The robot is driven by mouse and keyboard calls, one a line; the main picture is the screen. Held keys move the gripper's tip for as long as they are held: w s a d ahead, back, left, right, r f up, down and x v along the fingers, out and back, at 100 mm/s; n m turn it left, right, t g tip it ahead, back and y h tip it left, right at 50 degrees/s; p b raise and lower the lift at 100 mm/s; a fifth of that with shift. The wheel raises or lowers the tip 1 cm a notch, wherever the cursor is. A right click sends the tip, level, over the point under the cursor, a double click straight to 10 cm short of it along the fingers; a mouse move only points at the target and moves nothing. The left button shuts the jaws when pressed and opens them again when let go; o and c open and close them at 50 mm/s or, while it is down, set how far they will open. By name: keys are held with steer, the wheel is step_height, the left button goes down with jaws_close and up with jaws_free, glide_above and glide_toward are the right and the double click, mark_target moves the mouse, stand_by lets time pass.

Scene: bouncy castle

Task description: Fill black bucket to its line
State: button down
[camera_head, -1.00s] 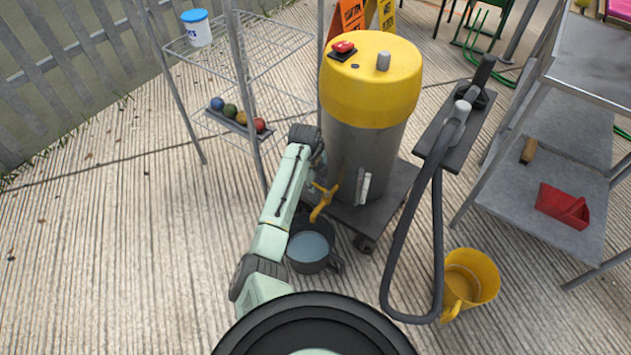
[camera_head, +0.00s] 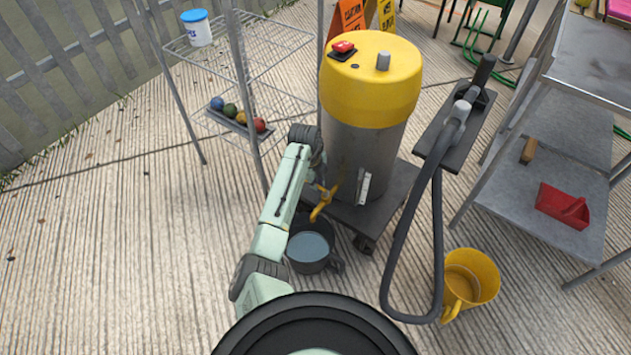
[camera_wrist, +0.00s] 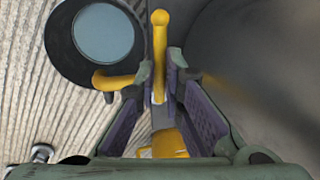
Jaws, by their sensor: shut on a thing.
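The black bucket (camera_head: 312,269) stands upright on the ground below the yellow tap (camera_head: 320,212) of the tank (camera_head: 367,150). Grey-blue liquid (camera_head: 309,247) shows inside it; I cannot make out a fill line. In the wrist view the bucket (camera_wrist: 64,62) is at top left, and the tap's yellow spout (camera_wrist: 115,82) reaches over its edge. My gripper (camera_wrist: 159,80) is shut on the yellow tap handle (camera_wrist: 159,40), which stands between the fingers. Whether liquid is flowing is not clear.
A yellow bucket (camera_head: 483,272) stands right of the tank's wheeled base (camera_head: 384,203), near a black hose (camera_head: 437,240). A wire rack (camera_head: 262,80) is at left and a metal shelf unit (camera_head: 560,165) at right. The left foreground is open.

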steer(key=n+p, duration=0.2)
steer(key=shift+s+a+n+p, duration=0.2)
steer(key=shift+s+n+p, duration=0.15)
steer(key=shift+s+n, duration=0.05)
steer(key=c, duration=1.7)
jaws_free()
steer(key=shift+r, duration=0.1)
steer(key=r, duration=0.4)
steer(key=s+r, duration=0.1)
steer(key=r, duration=0.2)
steer(key=s+r, duration=0.1)
steer(key=r, duration=0.3)
steer(key=shift+s+a+r, duration=0.1)
steer(key=shift+a+r, duration=0.2)
steer(key=shift+a, duration=0.1)
